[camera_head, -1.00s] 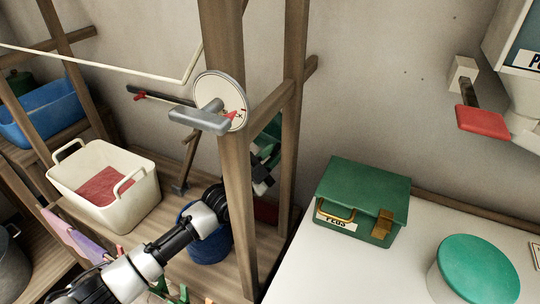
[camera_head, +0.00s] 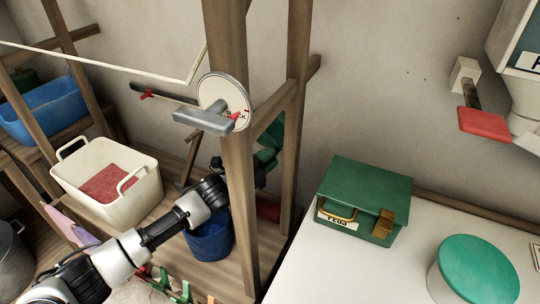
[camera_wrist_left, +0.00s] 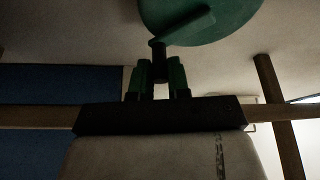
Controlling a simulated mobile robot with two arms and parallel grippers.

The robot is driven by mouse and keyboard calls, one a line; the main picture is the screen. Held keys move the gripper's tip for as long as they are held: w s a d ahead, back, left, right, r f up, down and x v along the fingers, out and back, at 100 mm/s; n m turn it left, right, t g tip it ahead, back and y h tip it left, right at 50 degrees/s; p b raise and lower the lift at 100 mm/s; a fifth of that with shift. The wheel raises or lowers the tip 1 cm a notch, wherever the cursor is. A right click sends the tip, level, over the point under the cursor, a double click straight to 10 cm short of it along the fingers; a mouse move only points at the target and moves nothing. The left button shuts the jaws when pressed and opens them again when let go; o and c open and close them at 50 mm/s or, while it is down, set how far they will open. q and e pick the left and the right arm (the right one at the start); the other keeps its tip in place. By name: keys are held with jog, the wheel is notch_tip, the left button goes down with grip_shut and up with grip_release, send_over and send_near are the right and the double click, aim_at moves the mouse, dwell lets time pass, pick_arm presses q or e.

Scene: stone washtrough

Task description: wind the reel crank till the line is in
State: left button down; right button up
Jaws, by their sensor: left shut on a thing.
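The green reel (camera_wrist_left: 225,22) shows as a round disc at the top of the left wrist view, with a crank arm (camera_wrist_left: 185,28) across it and a dark crank knob (camera_wrist_left: 158,48) at its end. My left gripper (camera_wrist_left: 160,78) is shut on this knob from below. In the head view my left gripper (camera_head: 262,168) is partly behind the wooden post, below the green reel (camera_head: 271,132), which the post and a brace mostly hide. How much line is out cannot be told. My right gripper is in neither view.
A white tub (camera_head: 110,195) and a blue bucket (camera_head: 210,240) are nearby. A green box (camera_head: 365,195) stands on the white counter.

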pick_arm(q)
jog(key=shift+w+a+f+m+g+p, duration=0.1)
jog(key=shift+a+f+m+g+p, duration=0.2)
jog(key=shift+m, duration=0.5)
jog(key=c, duration=1.1)
grip_release()
jog(key=v, duration=1)
jog(key=shift+s+a, duration=0.25)
jog(key=shift+s, duration=0.1)
